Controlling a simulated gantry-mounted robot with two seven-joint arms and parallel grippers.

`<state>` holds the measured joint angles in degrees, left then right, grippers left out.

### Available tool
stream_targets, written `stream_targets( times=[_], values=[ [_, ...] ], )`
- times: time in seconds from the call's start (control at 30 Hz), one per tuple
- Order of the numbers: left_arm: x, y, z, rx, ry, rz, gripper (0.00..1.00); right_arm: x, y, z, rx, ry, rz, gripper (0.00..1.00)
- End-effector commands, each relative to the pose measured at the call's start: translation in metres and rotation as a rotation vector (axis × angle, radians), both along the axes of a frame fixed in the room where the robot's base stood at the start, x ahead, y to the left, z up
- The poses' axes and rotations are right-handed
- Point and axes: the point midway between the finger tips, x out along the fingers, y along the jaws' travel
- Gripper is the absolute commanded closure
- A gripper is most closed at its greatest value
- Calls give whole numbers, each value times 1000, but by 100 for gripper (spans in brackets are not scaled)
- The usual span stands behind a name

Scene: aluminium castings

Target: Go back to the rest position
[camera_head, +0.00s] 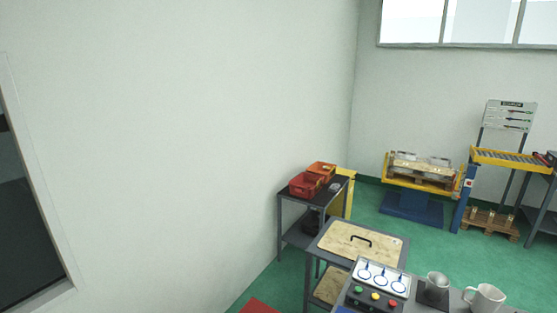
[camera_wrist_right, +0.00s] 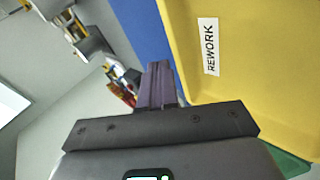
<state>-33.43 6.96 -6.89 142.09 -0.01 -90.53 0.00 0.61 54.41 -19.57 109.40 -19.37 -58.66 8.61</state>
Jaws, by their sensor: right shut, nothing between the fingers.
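My right gripper (camera_wrist_right: 158,84) shows in the right wrist view with its dark fingers together and nothing between them. A yellow surface with a white "REWORK" label (camera_wrist_right: 209,46) is close by, to the right of the fingers in that view. The fingers appear apart from the label; whether they touch the yellow surface I cannot tell. Neither gripper shows in the head view, and my left gripper is in no view.
In the head view, a grey table with a wooden board (camera_head: 342,243) stands below centre. A button panel (camera_head: 379,281), a metal cup (camera_head: 437,284) and a white mug (camera_head: 486,298) are at the bottom right. Red bins (camera_head: 304,185) sit on a dark stand by the wall. Green floor (camera_head: 400,231) is open behind.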

Motion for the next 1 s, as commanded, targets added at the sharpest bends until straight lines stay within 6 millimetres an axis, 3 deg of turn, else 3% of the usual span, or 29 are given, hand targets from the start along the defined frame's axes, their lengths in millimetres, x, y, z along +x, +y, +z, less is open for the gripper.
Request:
stream_targets(
  times=[0.03,0.2,0.57,0.87,1.0],
  values=[
    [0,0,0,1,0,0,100,-28,9,-2,-13,21,-20,100],
    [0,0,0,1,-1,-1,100,-99,25,8,-46,80,-102,100],
    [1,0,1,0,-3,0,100,-208,45,39,-60,217,-226,100],
    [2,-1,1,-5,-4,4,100,-220,87,16,172,240,-348,100],
    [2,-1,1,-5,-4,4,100,-225,116,7,309,255,-416,100]
  ],
)
